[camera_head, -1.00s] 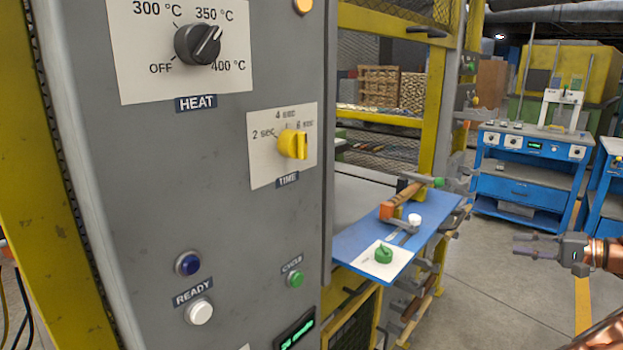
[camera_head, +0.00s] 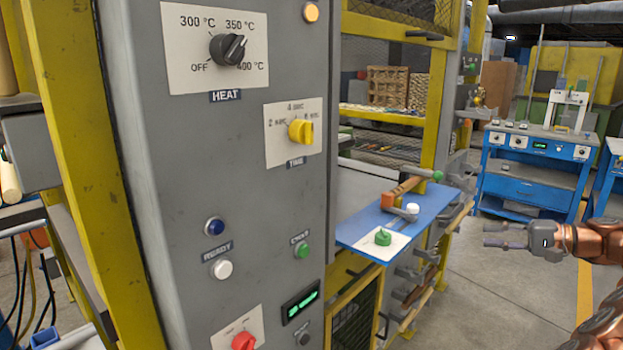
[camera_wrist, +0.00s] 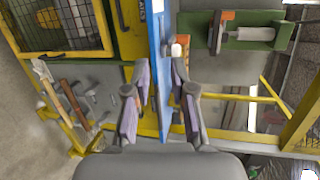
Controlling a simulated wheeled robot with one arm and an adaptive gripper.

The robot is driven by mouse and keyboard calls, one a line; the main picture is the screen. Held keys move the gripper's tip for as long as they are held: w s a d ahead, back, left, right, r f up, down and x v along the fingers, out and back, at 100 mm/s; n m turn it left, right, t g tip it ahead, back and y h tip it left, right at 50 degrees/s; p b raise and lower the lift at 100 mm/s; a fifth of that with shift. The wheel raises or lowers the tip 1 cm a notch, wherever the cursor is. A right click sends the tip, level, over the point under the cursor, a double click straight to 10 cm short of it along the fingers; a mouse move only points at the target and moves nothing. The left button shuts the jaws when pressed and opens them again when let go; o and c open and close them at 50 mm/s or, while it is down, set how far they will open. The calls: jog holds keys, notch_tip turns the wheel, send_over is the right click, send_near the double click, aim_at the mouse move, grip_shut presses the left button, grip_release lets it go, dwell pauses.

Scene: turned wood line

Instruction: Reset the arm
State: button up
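My gripper (camera_head: 507,235) is at the right of the head view, with my copper-coloured arm behind it. Its fingers point left, over the floor and apart from the machine. In the wrist view my gripper (camera_wrist: 158,110) shows its two fingers spread with a clear gap and nothing between them. The blue plate (camera_head: 440,200) of the machine lies to the left of the gripper in the head view. Its blue edge (camera_wrist: 156,50) shows beyond the fingertips in the wrist view.
A grey control panel (camera_head: 260,150) with a heat knob (camera_head: 228,47), a yellow time knob (camera_head: 301,131) and a red knob (camera_head: 243,341) fills the left. A yellow frame (camera_head: 435,120) stands behind. A blue workbench (camera_head: 525,170) is at the back right. The floor between is clear.

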jog(key=s+a+r+n+g, duration=0.1)
jog(key=s+a+n+g, duration=0.15)
jog(key=a, duration=0.85)
jog(key=s+a+r+n+g, duration=0.1)
jog(key=a+g, duration=0.3)
jog(key=a, duration=0.8)
jog(key=s+a+f+n+g+h, duration=0.2)
jog(key=s+a+f+g+h, duration=0.15)
jog(key=s+a, duration=0.8)
jog(key=s+a+f+n+g+h, duration=0.2)
jog(key=s+f+h, duration=0.35)
jog(key=s, duration=0.75)
jog(key=s+d+f+h, duration=0.2)
jog(key=s+d+f, duration=0.2)
jog(key=s, duration=0.3)
jog(key=s+d+f+h, duration=0.1)
jog(key=s+d+f, duration=0.25)
jog(key=s, duration=0.35)
notch_tip(320, 180, up, 17)
jog(key=w+t+p, duration=0.1)
jog(key=p, duration=1.5)
jog(key=shift+w+a, duration=0.15)
jog(key=shift+w, duration=0.15)
